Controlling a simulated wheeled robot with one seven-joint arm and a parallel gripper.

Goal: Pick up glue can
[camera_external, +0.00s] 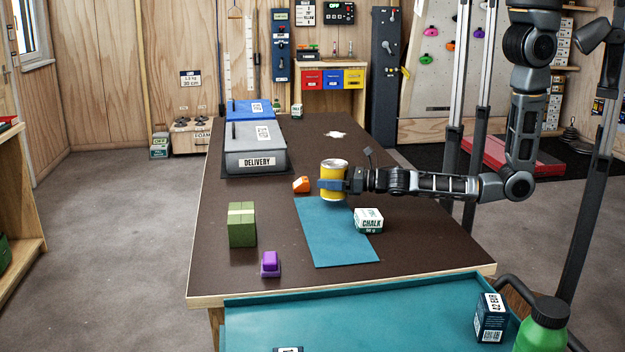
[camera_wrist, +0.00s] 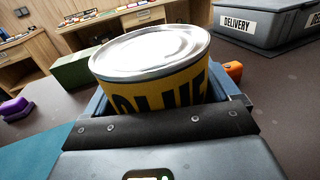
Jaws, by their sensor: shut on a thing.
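The glue can (camera_external: 334,181) is a yellow cylinder with a silver lid. In the wrist view the can (camera_wrist: 165,85) fills the middle, upright, with large dark letters partly hidden by the gripper. My gripper (camera_external: 333,186) is shut on the can, with its fingers around the lower-middle part. The can is over the far end of the teal mat (camera_external: 338,240); I cannot tell whether it touches the table or is slightly raised.
An orange object (camera_external: 301,185) lies just left of the can. The grey delivery box (camera_external: 255,150) stands behind it. A chalk box (camera_external: 368,220) sits on the mat's right edge. A green block (camera_external: 242,225) and a purple object (camera_external: 270,263) stand left. The table's far right is mostly clear.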

